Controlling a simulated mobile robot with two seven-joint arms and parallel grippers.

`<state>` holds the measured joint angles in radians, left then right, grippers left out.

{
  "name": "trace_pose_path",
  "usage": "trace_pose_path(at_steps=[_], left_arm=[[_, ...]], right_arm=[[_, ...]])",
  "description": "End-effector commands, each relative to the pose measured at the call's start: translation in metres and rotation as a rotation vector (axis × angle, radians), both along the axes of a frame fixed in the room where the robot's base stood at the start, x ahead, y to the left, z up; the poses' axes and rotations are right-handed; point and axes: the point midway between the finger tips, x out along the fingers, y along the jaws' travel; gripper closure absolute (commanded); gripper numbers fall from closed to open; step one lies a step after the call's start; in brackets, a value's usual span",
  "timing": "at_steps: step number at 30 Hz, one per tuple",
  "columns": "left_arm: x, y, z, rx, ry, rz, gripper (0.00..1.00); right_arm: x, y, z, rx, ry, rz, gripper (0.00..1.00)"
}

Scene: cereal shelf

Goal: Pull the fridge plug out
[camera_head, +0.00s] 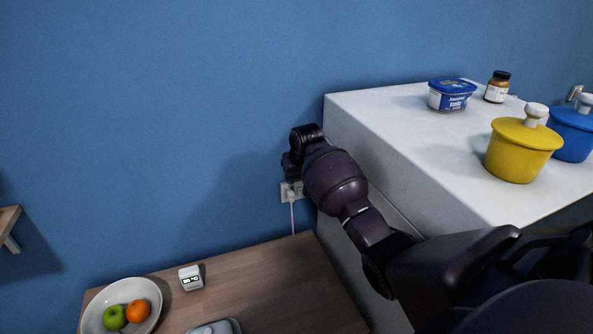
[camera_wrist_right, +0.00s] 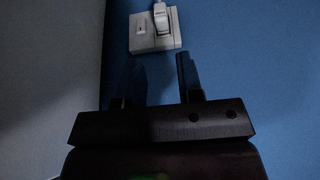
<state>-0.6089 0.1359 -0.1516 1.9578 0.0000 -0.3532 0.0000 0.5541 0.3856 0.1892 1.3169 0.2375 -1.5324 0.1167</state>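The white wall outlet (camera_head: 291,190) is on the blue wall, left of the white counter-height block. A white cord hangs down from it. In the right wrist view the outlet plate (camera_wrist_right: 143,41) is at the top, with a white plug (camera_wrist_right: 161,19) seated in its right part and a cord leading from it. My right gripper (camera_wrist_right: 160,72) is open, its two dark fingers apart and pointing at the outlet, with nothing between them. The plug is beyond the fingertips. In the head view my right arm reaches to the wall and partly hides the outlet. My left gripper is not in view.
The white block (camera_head: 385,115) stands right of my arm, with a blue-lidded tub (camera_head: 451,96), a jar (camera_head: 497,87), a yellow pot (camera_head: 520,152) and a blue pot (camera_head: 573,133). The wooden table (camera_head: 255,280) below bears a fruit bowl (camera_head: 93,318) and small clock (camera_head: 190,278).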

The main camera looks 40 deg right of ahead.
Motion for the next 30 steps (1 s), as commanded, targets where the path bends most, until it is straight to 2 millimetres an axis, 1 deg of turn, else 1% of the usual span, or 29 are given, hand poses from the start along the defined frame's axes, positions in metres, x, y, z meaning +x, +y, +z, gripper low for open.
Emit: trace_pose_path(at_steps=[4,7,15,21,30], left_arm=[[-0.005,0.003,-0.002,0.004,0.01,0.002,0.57],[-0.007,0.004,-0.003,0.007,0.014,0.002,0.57],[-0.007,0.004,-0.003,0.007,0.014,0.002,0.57],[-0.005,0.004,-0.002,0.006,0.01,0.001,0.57],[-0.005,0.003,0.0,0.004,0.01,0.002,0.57]], right_arm=[[0.002,0.0,-0.006,0.001,0.003,0.0,0.66],[0.006,-0.001,-0.016,0.001,0.003,-0.001,0.66],[0.02,-0.004,-0.052,0.0,0.002,0.0,0.66],[0.03,-0.007,-0.075,0.001,0.003,0.0,0.66],[0.038,-0.009,-0.095,0.0,0.001,0.001,0.66]])
